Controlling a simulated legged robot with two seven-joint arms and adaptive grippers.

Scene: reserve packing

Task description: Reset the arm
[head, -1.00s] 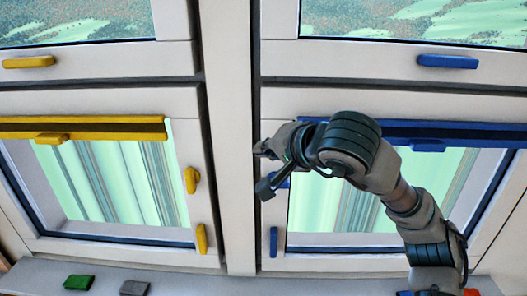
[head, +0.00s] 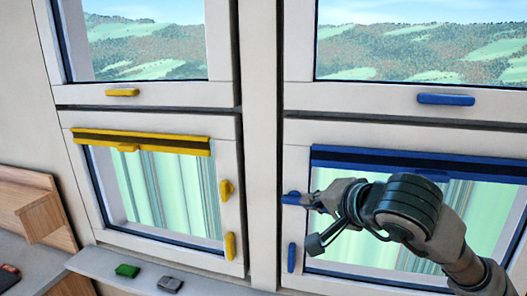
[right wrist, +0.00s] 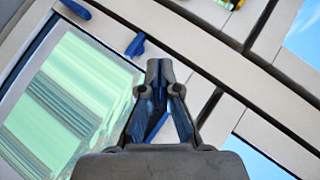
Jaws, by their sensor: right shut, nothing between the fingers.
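My right gripper (head: 308,201) is in front of the lower right window, its tips beside a blue handle (head: 290,198) on that window's left frame; I cannot tell whether they touch. In the right wrist view my right gripper (right wrist: 158,68) has its fingers together with nothing between them. My right arm comes in from the lower right and hides part of the pane. My left arm and left gripper are not in view.
The lower right window has a blue-edged blind bar (head: 420,163) and a lower blue handle (head: 291,257). The left window has a yellow bar (head: 140,142) and yellow handles (head: 225,190). Green (head: 127,271) and grey (head: 170,284) blocks lie on the sill (head: 110,265).

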